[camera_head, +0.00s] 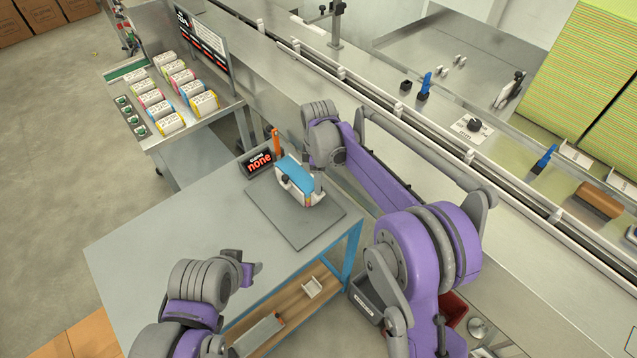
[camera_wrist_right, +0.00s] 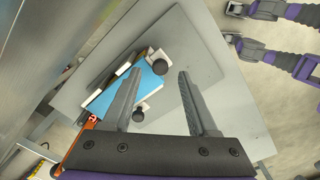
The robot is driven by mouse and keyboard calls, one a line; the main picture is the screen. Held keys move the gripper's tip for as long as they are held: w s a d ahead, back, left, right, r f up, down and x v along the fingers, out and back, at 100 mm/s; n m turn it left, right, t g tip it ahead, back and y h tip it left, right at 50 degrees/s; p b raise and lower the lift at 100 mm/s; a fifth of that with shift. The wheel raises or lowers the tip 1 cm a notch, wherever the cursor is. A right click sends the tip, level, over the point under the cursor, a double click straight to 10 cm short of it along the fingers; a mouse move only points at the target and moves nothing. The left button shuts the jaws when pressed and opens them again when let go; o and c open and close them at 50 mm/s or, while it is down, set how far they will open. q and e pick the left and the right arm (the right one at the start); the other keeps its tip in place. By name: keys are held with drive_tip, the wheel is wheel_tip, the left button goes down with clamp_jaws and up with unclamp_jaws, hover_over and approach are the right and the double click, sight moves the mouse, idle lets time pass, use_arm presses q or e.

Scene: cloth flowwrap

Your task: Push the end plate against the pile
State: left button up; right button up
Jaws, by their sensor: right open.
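A blue-topped pile (camera_head: 294,170) sits in a small holder on a grey board on the table. It also shows in the wrist view (camera_wrist_right: 124,93). White plate-like parts (camera_wrist_right: 155,57) stand at its edges, with black knobs (camera_wrist_right: 158,68) beside them; I cannot tell for sure which is the end plate.
The grey board (camera_head: 285,232) has bare room in front of the holder. A black "none" sign (camera_head: 259,162) and an orange upright (camera_head: 277,143) stand behind it. A rack of wrapped rolls (camera_head: 180,75) is back left; a conveyor (camera_head: 400,115) runs behind.

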wheel_tip(320, 180, up, 8)
idle(0.5)
drive_tip(key=s+d+r+m+t, duration=0.3)
drive_tip(key=s+d+r+m, duration=0.2)
drive_tip(key=s+d+m, duration=0.5)
drive_tip(key=s+d+f+m+t, duration=0.1)
drive_tip(key=s+d+f+m, duration=0.2)
drive_tip(key=s+d, duration=0.3)
drive_tip(key=s+d+f+m+t, duration=0.1)
drive_tip(key=s+d+f+m, duration=0.2)
drive_tip(key=s, duration=1)
drive_tip(key=d+m, duration=0.2)
drive_tip(key=d, duration=0.1)
drive_tip(key=shift+f+t, duration=0.4)
